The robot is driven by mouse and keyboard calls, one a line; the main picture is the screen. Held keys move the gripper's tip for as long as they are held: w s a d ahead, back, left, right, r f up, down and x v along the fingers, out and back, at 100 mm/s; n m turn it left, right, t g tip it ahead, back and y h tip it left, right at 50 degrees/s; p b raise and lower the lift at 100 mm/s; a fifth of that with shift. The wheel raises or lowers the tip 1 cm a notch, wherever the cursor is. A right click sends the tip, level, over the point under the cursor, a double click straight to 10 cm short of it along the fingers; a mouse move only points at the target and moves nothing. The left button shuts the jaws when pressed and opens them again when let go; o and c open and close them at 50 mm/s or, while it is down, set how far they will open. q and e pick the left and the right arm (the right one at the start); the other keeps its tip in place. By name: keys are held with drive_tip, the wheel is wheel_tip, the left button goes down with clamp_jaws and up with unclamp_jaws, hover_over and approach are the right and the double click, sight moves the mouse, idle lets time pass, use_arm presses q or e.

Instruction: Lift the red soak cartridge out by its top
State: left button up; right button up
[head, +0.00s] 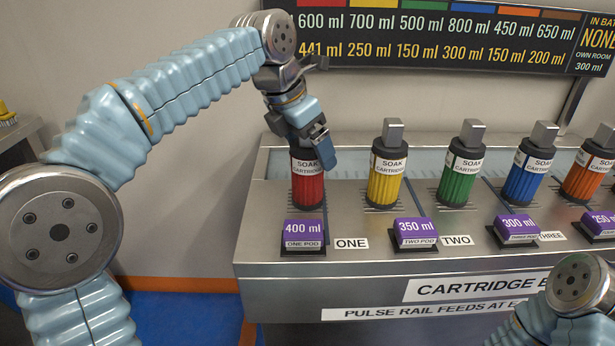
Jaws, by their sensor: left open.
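The red soak cartridge (308,190) stands upright at the left end of the cartridge row, in the metal bench. Its white label shows, but its top is hidden behind my left gripper. My left gripper (315,150) points down at the top of the red cartridge, with one finger in front of its right side. It is open; I cannot tell whether its fingers touch the cartridge. Part of my right arm shows at the bottom right, but its gripper is out of view.
Yellow (386,182), green (458,182), blue (524,180) and orange (586,178) cartridges with grey top blocks stand to the right. Purple volume tags, such as the 400 ml tag (303,231), stand in front. A dark volume board (440,40) hangs behind.

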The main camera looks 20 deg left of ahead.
use_arm(q)
drive_tip(key=shift+c, duration=0.2)
drive_tip(key=c, duration=1.4)
drive_tip(key=shift+c, duration=0.8)
drive_tip(key=shift+r, duration=0.15)
